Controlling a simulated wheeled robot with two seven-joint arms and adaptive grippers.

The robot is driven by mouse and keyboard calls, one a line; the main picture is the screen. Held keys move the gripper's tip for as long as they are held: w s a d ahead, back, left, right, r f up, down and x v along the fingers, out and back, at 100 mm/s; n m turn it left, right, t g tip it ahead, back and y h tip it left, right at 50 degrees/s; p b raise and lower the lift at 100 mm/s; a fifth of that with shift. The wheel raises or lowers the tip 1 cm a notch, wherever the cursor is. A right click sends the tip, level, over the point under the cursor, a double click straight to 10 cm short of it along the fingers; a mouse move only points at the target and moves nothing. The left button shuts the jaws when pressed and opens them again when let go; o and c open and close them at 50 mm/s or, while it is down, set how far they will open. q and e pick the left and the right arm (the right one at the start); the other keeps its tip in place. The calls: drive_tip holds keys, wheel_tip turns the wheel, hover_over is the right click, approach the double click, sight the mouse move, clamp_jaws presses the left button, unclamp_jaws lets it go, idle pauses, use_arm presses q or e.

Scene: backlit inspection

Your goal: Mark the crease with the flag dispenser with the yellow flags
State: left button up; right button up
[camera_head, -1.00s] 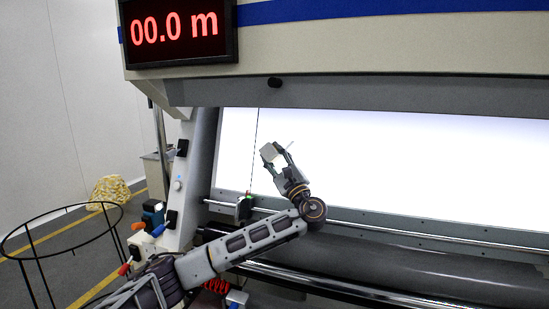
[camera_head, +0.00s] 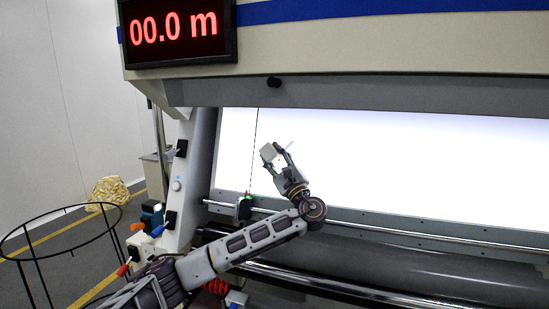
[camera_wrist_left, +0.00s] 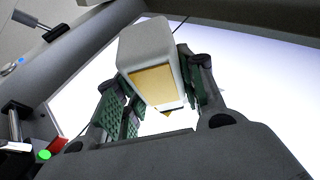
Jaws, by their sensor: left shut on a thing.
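The flag dispenser (camera_head: 268,152) is a small light-grey block. My left gripper (camera_head: 276,156) is shut on it, in front of the bright inspection panel (camera_head: 400,165). In the left wrist view the dispenser (camera_wrist_left: 148,45) sits between the green-padded fingers of the gripper (camera_wrist_left: 160,92), tilted, with a yellow face (camera_wrist_left: 155,86) and a small yellow tip at its lower edge. I cannot make out a crease on the bright panel. My right gripper is not in view.
A red-digit display (camera_head: 178,30) hangs at upper left. A metal rail (camera_head: 420,236) and dark roller (camera_head: 400,272) run below the panel. A black wire-frame hoop (camera_head: 62,232) stands at lower left, near a yellowish patterned bundle (camera_head: 108,192) on the floor.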

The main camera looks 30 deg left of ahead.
sight(268, 155)
use_arm(q)
drive_tip(key=shift+s+r, duration=0.1)
drive_tip(key=shift+s+d+r, duration=0.15)
drive_tip(key=shift+s+r, duration=0.05)
drive_tip(key=shift+s, duration=0.45)
drive_tip(key=shift+s+d+r, duration=0.15)
drive_tip(key=shift+s+r, duration=0.05)
drive_tip(key=shift+s, duration=0.4)
drive_tip(key=shift+s+d+r, duration=0.15)
drive_tip(key=shift+s+r, duration=0.1)
drive_tip(key=shift+s, duration=0.4)
drive_tip(key=shift+s+d+r, duration=0.15)
drive_tip(key=shift+s+r, duration=0.05)
drive_tip(key=shift+s, duration=0.4)
drive_tip(key=shift+s+d+r, duration=0.15)
drive_tip(key=shift+s+r, duration=0.1)
drive_tip(key=shift+s, duration=0.4)
drive_tip(key=shift+f, duration=0.1)
